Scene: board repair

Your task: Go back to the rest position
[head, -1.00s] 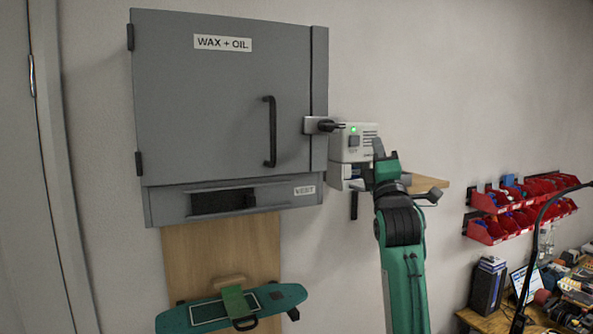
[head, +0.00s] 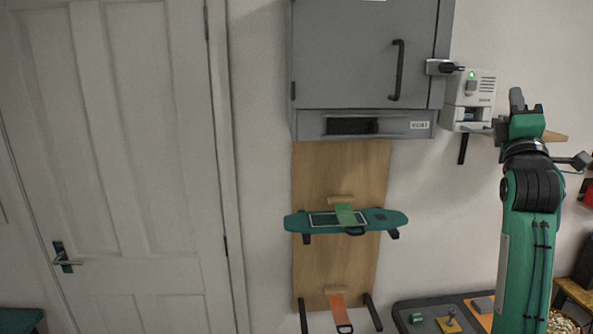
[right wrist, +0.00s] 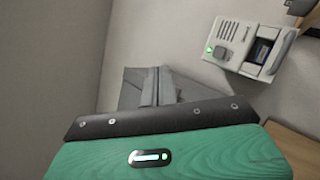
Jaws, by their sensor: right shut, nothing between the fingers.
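My right arm comes up from the lower right in the head view, green and black. Its gripper (head: 516,98) is raised in front of the wall, just right of a small white device, and is partly hidden by its own wrist. In the right wrist view the grey fingers of the right gripper (right wrist: 150,86) are together with nothing between them. My left gripper is not in view.
The white device (head: 481,88) with a green light is beside a grey cabinet (head: 350,60). A green skateboard deck (head: 298,221) hangs below on a wooden panel (head: 330,175). A white door (head: 120,150) is left. A dark tray (head: 408,312) is low right.

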